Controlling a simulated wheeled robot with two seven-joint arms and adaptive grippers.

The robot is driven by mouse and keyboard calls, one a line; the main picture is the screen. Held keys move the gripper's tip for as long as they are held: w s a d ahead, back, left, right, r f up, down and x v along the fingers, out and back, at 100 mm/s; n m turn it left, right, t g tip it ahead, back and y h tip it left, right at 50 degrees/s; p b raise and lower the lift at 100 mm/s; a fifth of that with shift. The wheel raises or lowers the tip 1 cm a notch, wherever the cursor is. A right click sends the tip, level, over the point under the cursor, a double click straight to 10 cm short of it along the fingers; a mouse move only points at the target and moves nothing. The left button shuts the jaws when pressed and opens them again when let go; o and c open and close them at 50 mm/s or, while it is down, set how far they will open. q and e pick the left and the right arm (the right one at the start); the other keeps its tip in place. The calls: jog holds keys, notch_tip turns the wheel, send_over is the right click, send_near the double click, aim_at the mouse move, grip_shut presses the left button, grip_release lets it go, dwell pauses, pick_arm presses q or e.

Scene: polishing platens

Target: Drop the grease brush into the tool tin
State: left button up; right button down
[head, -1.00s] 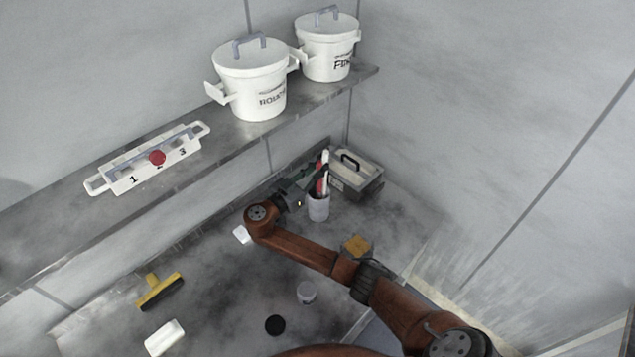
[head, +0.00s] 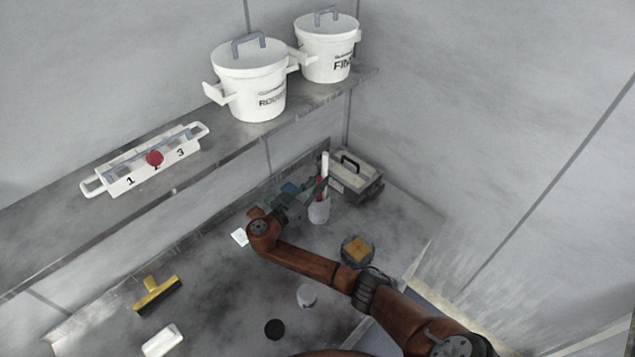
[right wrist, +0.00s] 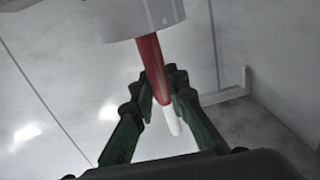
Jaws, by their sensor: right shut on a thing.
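The tool tin (head: 319,212) is a light grey cup on the bench, in front of a grey box. In the right wrist view the red stick (right wrist: 149,62) runs between the fingers (right wrist: 161,82) to the tin (right wrist: 140,15) at the top. A white end (right wrist: 171,121) shows beyond it; I cannot tell if it belongs to it. The tin's inside is hidden.
A grey box with a handle (head: 356,178) stands close behind the tin. A yellow squeegee (head: 157,295), white block (head: 163,340), black disc (head: 274,329) and small grey cup (head: 306,296) lie on the bench. The shelf above holds two white lidded pots (head: 250,85) and a numbered rack (head: 145,165).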

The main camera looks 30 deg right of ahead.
jog(key=c, duration=2)
grip_release()
jog(key=shift+d+f, duration=0.1)
jog(key=shift+f, duration=0.15)
jog(key=shift+o, duration=0.5)
jog(key=shift+r, duration=0.1)
jog(key=shift+r, duration=0.25)
jog(key=v, duration=1.2)
jog(key=shift+r, duration=0.2)
